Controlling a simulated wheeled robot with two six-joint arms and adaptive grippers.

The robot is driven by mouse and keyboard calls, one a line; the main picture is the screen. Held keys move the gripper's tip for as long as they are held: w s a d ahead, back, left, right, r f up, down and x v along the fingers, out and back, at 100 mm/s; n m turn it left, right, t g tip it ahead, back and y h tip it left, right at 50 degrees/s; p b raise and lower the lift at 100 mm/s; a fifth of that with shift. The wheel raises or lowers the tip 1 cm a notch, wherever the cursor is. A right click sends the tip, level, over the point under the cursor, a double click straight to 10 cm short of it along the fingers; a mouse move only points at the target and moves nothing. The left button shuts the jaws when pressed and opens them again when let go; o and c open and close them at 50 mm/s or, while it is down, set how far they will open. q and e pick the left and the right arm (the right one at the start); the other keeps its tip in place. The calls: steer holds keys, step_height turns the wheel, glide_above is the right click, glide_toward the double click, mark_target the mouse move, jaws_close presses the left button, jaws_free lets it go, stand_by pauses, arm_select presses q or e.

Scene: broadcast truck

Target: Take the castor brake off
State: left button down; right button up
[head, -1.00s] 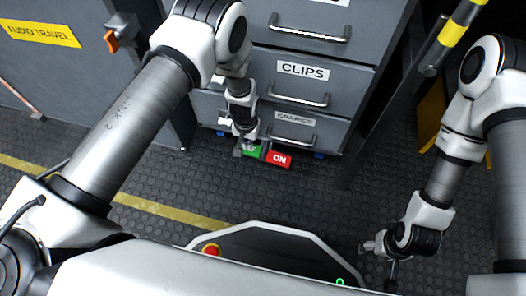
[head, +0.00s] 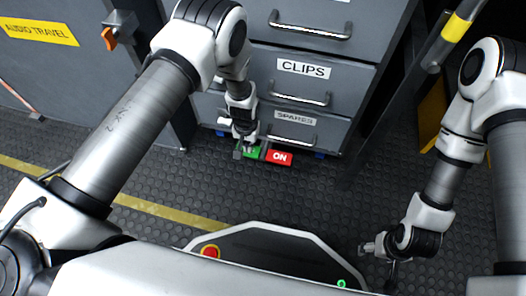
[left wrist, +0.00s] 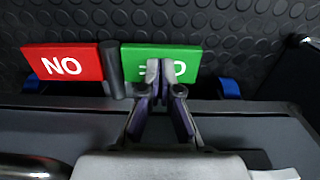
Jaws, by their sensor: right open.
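The castor brake bar is low at the front of the grey drawer cabinet. It has a red pad (head: 279,157) marked ON and a green pad (head: 253,152), whose lettering is partly hidden by my left gripper. In the left wrist view the red pad (left wrist: 62,65) is left of the green pad (left wrist: 190,62), with a dark upright piece between them. My left gripper (head: 246,146) is at the green pad, fingers together and holding nothing. Its fingertips (left wrist: 165,72) overlap the green pad; contact is unclear. My right gripper (head: 369,247) is open and empty, low over the floor at the right.
The drawer cabinet (head: 309,90) has drawers marked CLIPS and SPARES with metal handles. Blue castor parts (left wrist: 229,88) show under it. A yellow-banded pole (head: 456,28) stands at the right. The dark studded floor (head: 330,205) is clear in front of the cabinet.

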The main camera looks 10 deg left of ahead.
arm_select(q)
steer(key=shift+f, duration=0.1)
step_height(320, 180, up, 7)
steer(key=p, duration=0.7)
stand_by(0.5)
